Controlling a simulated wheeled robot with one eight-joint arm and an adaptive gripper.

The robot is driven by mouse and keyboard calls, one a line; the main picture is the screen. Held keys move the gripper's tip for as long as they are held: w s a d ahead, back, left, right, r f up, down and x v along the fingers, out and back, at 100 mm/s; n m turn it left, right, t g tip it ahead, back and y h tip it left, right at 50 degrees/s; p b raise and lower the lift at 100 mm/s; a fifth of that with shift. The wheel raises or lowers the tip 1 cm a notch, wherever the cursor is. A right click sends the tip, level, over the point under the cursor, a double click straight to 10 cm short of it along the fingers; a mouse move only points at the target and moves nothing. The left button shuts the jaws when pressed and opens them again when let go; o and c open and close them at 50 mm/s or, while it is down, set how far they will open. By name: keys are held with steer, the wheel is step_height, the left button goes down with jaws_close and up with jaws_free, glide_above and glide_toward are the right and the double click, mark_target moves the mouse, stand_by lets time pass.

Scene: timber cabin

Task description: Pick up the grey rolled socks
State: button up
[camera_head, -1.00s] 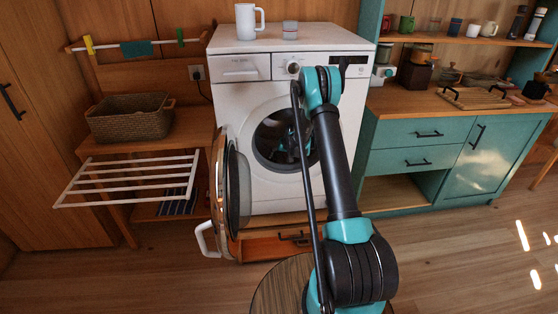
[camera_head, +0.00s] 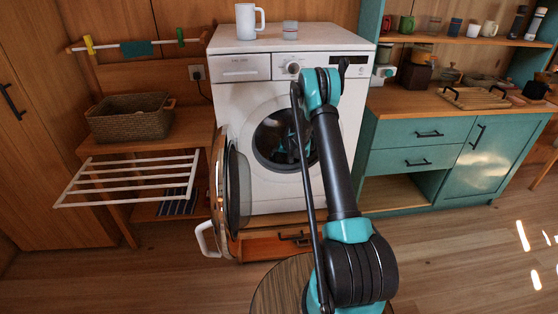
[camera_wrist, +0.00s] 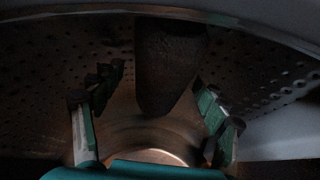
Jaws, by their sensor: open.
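The washing machine (camera_head: 235,120) stands with its round door (camera_head: 238,190) swung open to the left. My gripper (camera_head: 297,143) is inside the drum in the head view, partly hidden by my arm. In the wrist view my gripper (camera_wrist: 158,95) is open, with its fingers spread left and right. A dark grey-brown rounded shape (camera_wrist: 170,65) shows beyond and between the fingers, apart from them. No socks can be made out in the head view.
The perforated drum wall (camera_wrist: 260,85) and the pale rim (camera_wrist: 290,30) surround my gripper closely. A white mug (camera_head: 246,22) and a small grey-topped container (camera_head: 290,30) stand on the washer. A wicker basket (camera_head: 130,118) and white drying rack (camera_head: 125,180) are at the left.

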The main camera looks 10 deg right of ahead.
steer(key=shift+c, duration=0.4)
steer(key=c, duration=1.2)
steer(key=shift+r, duration=0.1)
steer(key=shift+c, duration=0.2)
